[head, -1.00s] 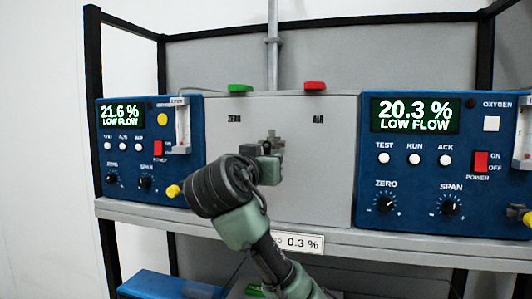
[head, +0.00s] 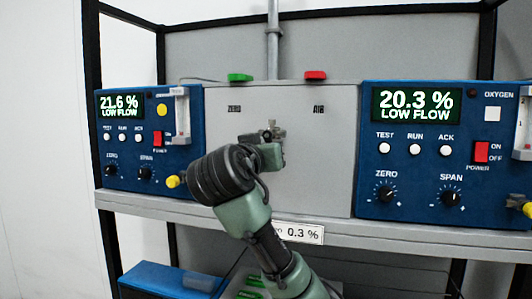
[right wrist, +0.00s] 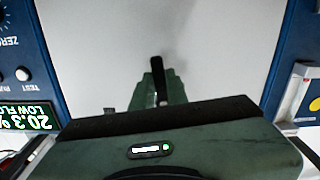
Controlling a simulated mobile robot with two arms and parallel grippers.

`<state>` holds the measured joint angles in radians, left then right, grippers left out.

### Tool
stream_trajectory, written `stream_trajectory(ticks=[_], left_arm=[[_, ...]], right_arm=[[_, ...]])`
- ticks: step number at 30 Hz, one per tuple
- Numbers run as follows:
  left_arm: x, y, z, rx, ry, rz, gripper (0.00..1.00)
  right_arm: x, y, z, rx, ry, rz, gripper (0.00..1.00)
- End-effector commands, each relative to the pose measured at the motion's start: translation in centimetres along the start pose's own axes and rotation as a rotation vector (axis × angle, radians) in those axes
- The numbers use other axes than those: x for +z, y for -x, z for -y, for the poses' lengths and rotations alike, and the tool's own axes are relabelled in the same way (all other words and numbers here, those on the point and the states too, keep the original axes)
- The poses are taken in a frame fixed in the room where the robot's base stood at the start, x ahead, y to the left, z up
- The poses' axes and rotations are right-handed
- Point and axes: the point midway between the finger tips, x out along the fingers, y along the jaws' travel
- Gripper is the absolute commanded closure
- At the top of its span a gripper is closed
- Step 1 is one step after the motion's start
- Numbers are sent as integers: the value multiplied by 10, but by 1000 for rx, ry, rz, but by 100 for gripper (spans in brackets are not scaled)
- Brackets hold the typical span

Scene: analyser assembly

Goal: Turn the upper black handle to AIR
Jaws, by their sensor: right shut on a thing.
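The grey centre panel (head: 305,170) carries the printed words ZERO (head: 234,110) at left and AIR (head: 318,109) at right. My right gripper (head: 270,150) is at the panel, below and between these words. In the right wrist view, its green fingers (right wrist: 160,90) are shut on a black handle (right wrist: 156,68), whose end sticks out past them. In the head view, my gripper and wrist hide most of the handle; a small metal fitting (head: 272,127) shows just above the fingers. I cannot tell the handle's exact angle. My left gripper is out of view.
Blue analysers stand on both sides, reading 21.6 % (head: 119,103) and 20.3 % (head: 416,99), both LOW FLOW. A green block (head: 240,77) and a red block (head: 315,75) sit on the panel's top edge. A shelf edge (head: 370,235) runs below.

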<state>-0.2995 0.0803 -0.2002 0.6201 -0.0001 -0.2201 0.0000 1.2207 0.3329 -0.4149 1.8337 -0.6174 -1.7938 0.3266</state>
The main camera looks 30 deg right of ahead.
Motion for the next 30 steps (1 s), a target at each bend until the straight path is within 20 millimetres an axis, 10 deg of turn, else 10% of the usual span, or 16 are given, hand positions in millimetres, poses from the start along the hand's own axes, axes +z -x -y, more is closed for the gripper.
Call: stream_trajectory(ticks=[30], left_arm=[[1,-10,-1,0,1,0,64]], right_arm=[[-16,0,-24,3,944,-7,100]])
